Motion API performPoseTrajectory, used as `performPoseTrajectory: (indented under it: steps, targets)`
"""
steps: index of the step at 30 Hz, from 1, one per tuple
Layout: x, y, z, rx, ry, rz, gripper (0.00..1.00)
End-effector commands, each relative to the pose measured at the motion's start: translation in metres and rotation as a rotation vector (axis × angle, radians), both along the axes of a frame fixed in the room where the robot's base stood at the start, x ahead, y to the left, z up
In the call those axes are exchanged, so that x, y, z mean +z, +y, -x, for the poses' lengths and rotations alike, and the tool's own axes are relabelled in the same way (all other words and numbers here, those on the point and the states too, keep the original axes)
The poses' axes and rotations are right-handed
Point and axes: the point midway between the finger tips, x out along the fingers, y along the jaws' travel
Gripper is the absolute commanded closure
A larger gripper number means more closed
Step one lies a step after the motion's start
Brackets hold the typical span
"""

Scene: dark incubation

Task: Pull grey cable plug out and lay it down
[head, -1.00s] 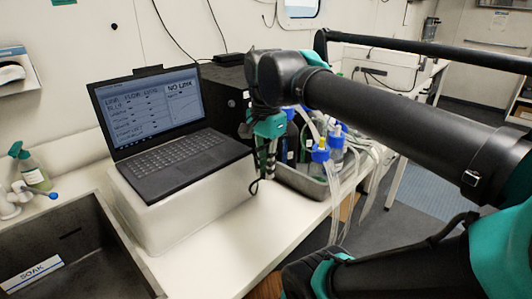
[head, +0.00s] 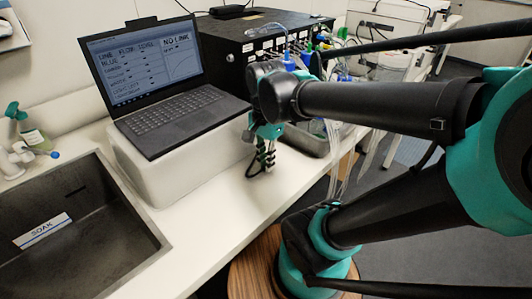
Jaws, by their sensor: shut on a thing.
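My gripper (head: 266,160) points down above the white bench, just right of the laptop's white stand. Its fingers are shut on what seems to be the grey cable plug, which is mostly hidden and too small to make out. A thin dark cable (head: 250,168) loops beside the fingertips. The laptop (head: 170,100) is open, and its screen reads NO LINK. I cannot tell whether the plug touches the bench.
A black box (head: 235,45) with a row of fittings stands behind. A dark sink (head: 100,210) lies at front left. The bench (head: 225,215) in front of my gripper is clear.

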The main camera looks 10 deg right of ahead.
Motion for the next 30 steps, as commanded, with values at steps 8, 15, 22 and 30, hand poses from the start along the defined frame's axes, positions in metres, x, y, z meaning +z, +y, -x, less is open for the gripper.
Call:
performPoseTrajectory:
  steps: [8,15,22,30]
  targets:
    - [-0.0048,-0.0001,0.0003,0.000,0.000,0.000,1.00]
    - [-0.0047,-0.0001,0.0003,0.000,0.000,0.000,0.73]
    - [-0.0046,-0.0001,0.0003,0.000,0.000,0.000,0.64]
    - [0.0018,-0.0001,0.0001,0.000,0.000,0.000,0.64]
